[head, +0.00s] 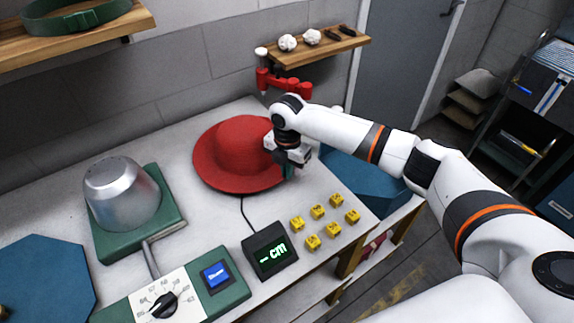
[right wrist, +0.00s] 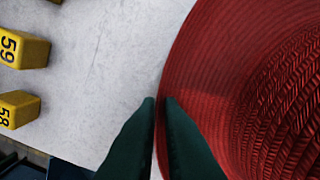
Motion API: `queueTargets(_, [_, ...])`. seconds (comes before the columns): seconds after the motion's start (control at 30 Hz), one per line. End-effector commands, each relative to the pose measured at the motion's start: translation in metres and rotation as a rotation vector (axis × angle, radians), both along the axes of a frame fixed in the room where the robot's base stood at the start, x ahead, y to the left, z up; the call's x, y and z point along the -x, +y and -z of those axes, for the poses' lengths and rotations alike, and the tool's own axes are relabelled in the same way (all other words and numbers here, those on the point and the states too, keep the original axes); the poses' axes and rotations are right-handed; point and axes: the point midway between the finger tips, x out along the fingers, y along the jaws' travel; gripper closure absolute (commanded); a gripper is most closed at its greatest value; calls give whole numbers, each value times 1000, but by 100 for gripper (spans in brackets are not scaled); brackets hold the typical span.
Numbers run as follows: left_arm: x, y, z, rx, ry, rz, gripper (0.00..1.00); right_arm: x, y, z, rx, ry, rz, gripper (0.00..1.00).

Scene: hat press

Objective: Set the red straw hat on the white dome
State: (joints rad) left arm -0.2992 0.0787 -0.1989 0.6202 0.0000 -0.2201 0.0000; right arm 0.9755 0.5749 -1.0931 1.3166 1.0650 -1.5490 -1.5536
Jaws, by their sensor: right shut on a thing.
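The red straw hat (head: 243,140) sits crown up at the back middle of the table, its wide brim spread out. My right gripper (head: 290,168) is at the right side of the hat, shut on the edge of its brim. In the right wrist view the dark green fingers (right wrist: 160,105) close at the brim of the hat (right wrist: 215,75). A silver-grey metal dome (head: 122,192) stands on a green base at the left; no plainly white dome shows. What lies under the hat is hidden. My left gripper is not in view.
Several yellow numbered blocks (head: 318,212) and a black display (head: 269,251) reading "cm" stand in front of the hat. A dial panel (head: 165,302) is at the front. A blue hexagonal box (head: 40,275) is at left, another (head: 362,183) at right. Shelves (head: 345,43) hang behind.

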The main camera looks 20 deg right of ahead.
Motion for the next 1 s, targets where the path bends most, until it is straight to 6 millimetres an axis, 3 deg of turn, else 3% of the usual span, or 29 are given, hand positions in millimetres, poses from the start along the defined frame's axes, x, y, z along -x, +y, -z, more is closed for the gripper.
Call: queueTargets(1.0, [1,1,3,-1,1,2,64,0,-1,13,0,0,3,100])
